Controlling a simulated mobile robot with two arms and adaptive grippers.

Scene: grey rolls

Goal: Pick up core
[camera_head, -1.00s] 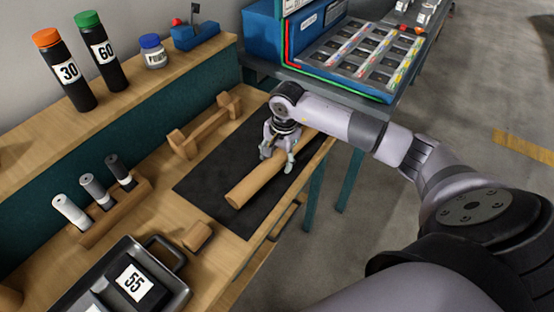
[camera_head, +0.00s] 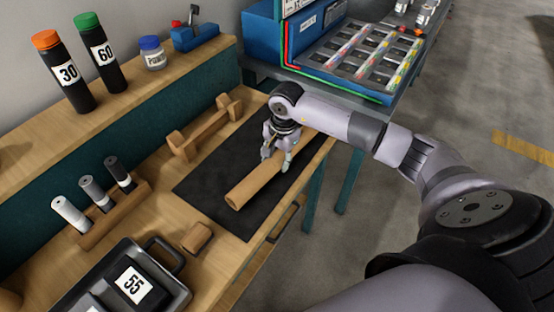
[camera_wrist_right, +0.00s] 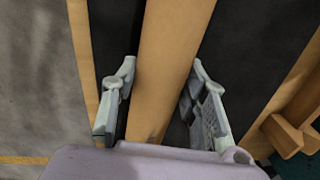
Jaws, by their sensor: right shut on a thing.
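The core, a long brown cardboard tube (camera_head: 254,184), lies slantwise on a black mat (camera_head: 212,179) on the wooden bench. Its near end faces the bottom left, and its far part is partly covered by my gripper. My right gripper (camera_head: 277,158) is down at the core's upper part, shut on it. In the right wrist view the core (camera_wrist_right: 176,40) runs between the two fingers of the gripper (camera_wrist_right: 163,85), one on each side. My left gripper is not in view.
A wooden cradle (camera_head: 205,130) stands beside the mat. A rack (camera_head: 115,210) with small rolls, a short brown roll (camera_head: 198,236) and a dark tray (camera_head: 165,283) labelled 55 are nearer. Bottles (camera_head: 64,72) stand on the shelf. The mat's near part is clear.

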